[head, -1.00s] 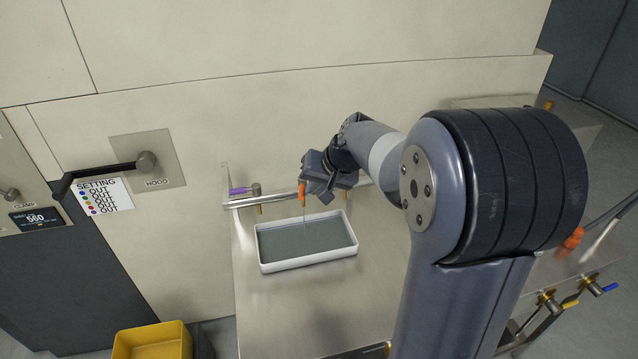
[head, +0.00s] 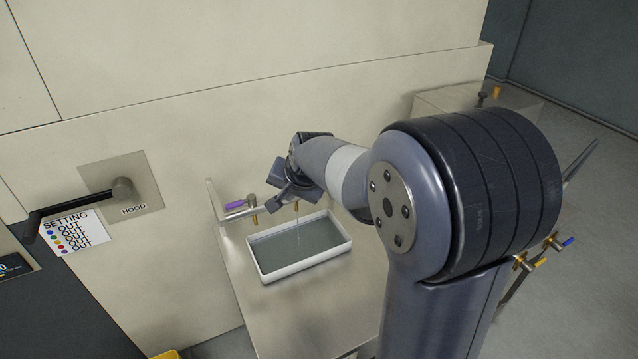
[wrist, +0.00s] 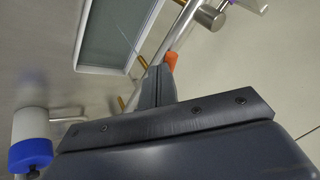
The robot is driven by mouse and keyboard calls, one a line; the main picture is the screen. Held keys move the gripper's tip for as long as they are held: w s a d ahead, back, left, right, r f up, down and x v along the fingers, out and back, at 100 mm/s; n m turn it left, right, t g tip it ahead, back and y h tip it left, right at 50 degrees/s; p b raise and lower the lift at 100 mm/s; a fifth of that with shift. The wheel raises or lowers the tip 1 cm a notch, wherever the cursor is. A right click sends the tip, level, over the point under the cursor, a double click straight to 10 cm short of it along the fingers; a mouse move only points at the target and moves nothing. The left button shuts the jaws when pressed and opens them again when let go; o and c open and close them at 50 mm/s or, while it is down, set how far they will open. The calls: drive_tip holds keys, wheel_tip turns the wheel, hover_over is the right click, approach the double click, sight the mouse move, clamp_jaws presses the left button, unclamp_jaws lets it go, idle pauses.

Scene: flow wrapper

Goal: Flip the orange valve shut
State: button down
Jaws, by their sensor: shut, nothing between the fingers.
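The orange valve handle (wrist: 171,61) shows in the wrist view as a short orange end right by my fingertips. I cannot tell whether they touch. My gripper (wrist: 158,76) is shut with nothing between its fingers. In the head view my gripper (head: 284,190) is over the pipe behind the tray and hides the orange handle. A brass outlet (head: 296,206) shows just below it. A thin stream (head: 298,234) falls from there into the white-rimmed tray (head: 262,277).
A purple valve handle (head: 235,204) sits left of my gripper on the same pipe (head: 222,217). The wall is close behind. A black hood lever (head: 75,203) is at the left. A blue-ended white part (wrist: 30,150) shows blurred in the wrist view.

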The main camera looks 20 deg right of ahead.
drive_tip(key=shift+w+a, duration=0.55)
drive_tip(key=shift+a, duration=0.25)
drive_tip(key=shift+w+a, duration=0.15)
drive_tip(key=shift+w, duration=0.05)
drive_tip(key=shift+s, duration=0.1)
idle(0.3)
